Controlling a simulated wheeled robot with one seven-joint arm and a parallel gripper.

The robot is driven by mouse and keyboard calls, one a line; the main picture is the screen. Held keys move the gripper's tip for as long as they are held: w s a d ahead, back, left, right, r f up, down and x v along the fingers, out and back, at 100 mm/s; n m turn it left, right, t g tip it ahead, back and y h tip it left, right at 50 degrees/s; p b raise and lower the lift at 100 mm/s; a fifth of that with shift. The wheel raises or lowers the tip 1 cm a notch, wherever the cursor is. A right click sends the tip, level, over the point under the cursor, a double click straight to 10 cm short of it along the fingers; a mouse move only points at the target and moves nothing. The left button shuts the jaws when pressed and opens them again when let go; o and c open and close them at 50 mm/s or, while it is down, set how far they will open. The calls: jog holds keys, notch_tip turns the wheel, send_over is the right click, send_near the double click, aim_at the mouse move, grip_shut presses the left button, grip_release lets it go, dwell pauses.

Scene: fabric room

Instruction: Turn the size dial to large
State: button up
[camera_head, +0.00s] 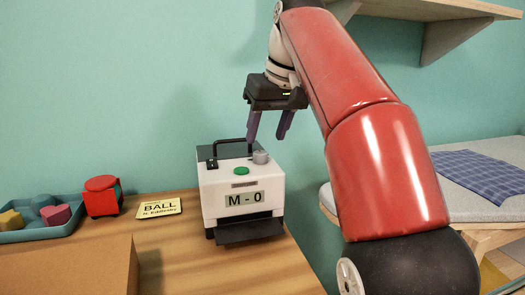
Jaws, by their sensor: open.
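A white machine with a dark top and black handle (241,190) stands on the wooden table. Its front display (244,199) reads "M - 0". A grey round dial (261,157) sits on its top at the right, and a green button (241,170) lies in front and to the left of it. My gripper (268,139) points down above the dial area, with its two purple fingers apart and nothing visible between them. The fingertips appear a little above the dial; whether they touch anything cannot be made out. The dial's pointing direction is too small to tell.
A red block-like object (102,196), a yellow card reading "BALL" (159,208) and a blue-grey tray (40,232) of coloured shapes are at the left. A brown box (75,268) is at the front left. A bed (470,172) and a shelf (435,38) are at the right.

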aim_at(260, 153)
jog(key=shift+b+x, duration=0.7)
jog(key=shift+x, duration=1.7)
jog(key=shift+c, duration=0.3)
jog(key=c, duration=0.9)
jog(key=shift+m, duration=0.3)
jog(key=m+p, duration=0.1)
jog(key=m+h+p, duration=0.1)
jog(key=m, duration=0.1)
jog(key=shift+s+a+r+m+t+h, duration=0.1)
jog(key=shift+a+r+m+t+h, duration=0.05)
jog(key=shift+m+t+h, duration=0.15)
jog(key=shift+a+m+h+p, duration=0.15)
jog(key=shift+m+h+p, duration=0.65)
jog(key=shift+m, duration=1.5)
